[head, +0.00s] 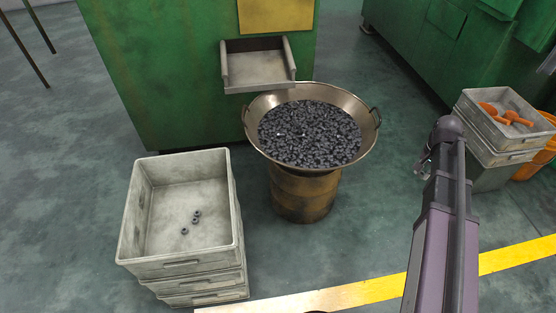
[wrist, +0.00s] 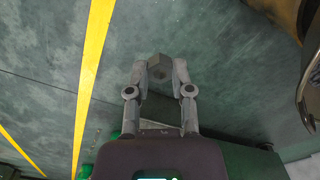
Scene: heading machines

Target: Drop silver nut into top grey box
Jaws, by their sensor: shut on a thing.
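My gripper (wrist: 160,70) is shut on a silver nut (wrist: 159,66), which sits between the two fingertips in the wrist view. In the head view my gripper (head: 424,168) is mostly hidden behind my arm, at the right of the pan. The top grey box (head: 133,215) is the uppermost of a stack at the left. It is open and holds a few small dark nuts (head: 195,219) on its floor. My gripper is well to the right of this box, with the pan between them.
A wide metal pan (head: 258,108) full of dark nuts stands on a rusty drum (head: 304,195). A green machine (head: 160,75) with a grey chute (head: 258,70) stands behind. Grey boxes (head: 490,130) with orange things (head: 508,115) are at right. A yellow line (head: 370,290) crosses the floor.

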